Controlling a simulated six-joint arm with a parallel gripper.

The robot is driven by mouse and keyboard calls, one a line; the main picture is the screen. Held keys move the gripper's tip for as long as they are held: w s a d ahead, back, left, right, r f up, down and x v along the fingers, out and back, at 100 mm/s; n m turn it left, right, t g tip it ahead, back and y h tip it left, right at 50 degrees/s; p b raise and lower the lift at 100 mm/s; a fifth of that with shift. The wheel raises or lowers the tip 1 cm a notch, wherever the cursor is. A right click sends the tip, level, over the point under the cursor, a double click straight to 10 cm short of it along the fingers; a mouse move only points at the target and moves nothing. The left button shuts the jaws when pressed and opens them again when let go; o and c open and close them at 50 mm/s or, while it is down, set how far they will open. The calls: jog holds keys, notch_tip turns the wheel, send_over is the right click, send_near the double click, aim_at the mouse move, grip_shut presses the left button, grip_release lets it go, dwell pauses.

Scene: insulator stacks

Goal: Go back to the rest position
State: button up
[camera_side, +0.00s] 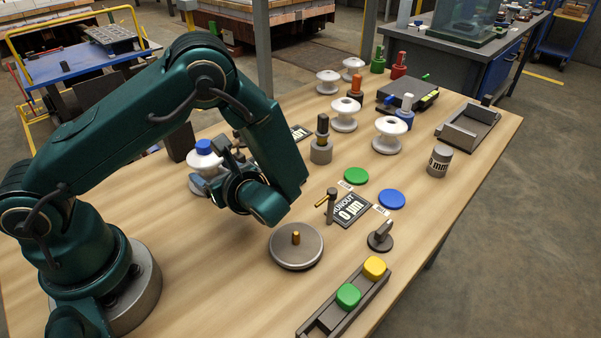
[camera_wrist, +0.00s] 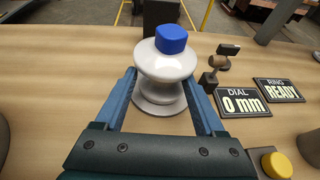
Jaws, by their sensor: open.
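My gripper (camera_side: 222,168) is low over the left part of the table in the side view. In the wrist view its two blue fingers (camera_wrist: 160,78) are apart, one on each side of a white spool-shaped insulator (camera_wrist: 165,65) with a blue block (camera_wrist: 171,39) on top. The insulator stands upright on a round grey base (camera_wrist: 158,104). I cannot tell whether the fingers touch it. In the side view the blue block (camera_side: 204,146) shows, and my gripper partly hides the insulator.
Dial (camera_wrist: 243,103) and ring (camera_wrist: 279,90) signs stand to the right in the wrist view. A round grey plate (camera_side: 296,247), a tray with green and yellow blocks (camera_side: 318,327) and several white insulators (camera_side: 345,112) stand on the table. The front-left table top is clear.

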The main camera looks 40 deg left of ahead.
jog(key=s+d+n+h, duration=0.1)
jog(key=d+r+n+g+h, duration=0.1)
jog(key=d+n+h, duration=0.1)
jog(key=s+d+r+n+h, duration=0.1)
jog(key=shift+s+d+r+g+h, duration=0.15)
jog(key=shift+s+d+g+h, duration=0.15)
jog(key=shift+s+d+h, duration=0.1)
jog(key=s+d+r+n+t+h, duration=0.2)
jog(key=d+r+n+h, duration=0.1)
jog(key=n, duration=0.4)
jog(key=s+d+r+n+t+h, duration=0.3)
jog(key=r+n+h, duration=0.3)
jog(key=r+n, duration=0.1)
jog(key=shift+s+d+r+n+t, duration=0.3)
jog(key=shift+d+r+n, duration=0.1)
jog(key=shift+r, duration=0.3)
